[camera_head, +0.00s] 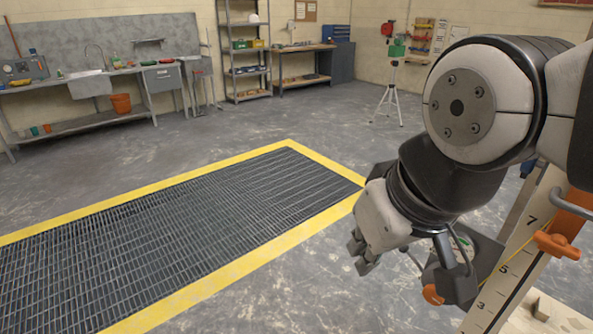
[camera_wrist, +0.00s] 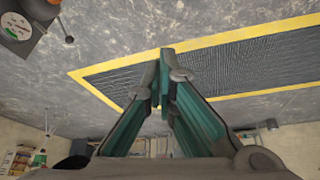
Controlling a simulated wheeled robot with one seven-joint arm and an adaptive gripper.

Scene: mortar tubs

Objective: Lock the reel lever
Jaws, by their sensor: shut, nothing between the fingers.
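My gripper (camera_head: 361,256) is shut and empty, in the air beside the right-hand fittings in the head view. Its closed fingers (camera_wrist: 164,78) point toward the grating in the wrist view. Behind it in the head view is a dark grey body with an arm-like bracket (camera_head: 456,276) and a round orange end (camera_head: 432,294). An orange clamp-like piece (camera_head: 556,240) sits on an upright numbered board. The wrist view shows a dark body with a round label (camera_wrist: 17,27) and a short stalk with a dark knob (camera_wrist: 69,39). I cannot tell which part is the reel lever.
The numbered board (camera_head: 522,235) stands close at the right. A yellow-edged floor grating (camera_head: 180,230) lies to the left. A tripod (camera_head: 390,95), shelves (camera_head: 246,70) and a sink bench (camera_head: 55,95) stand far back. The floor between is clear.

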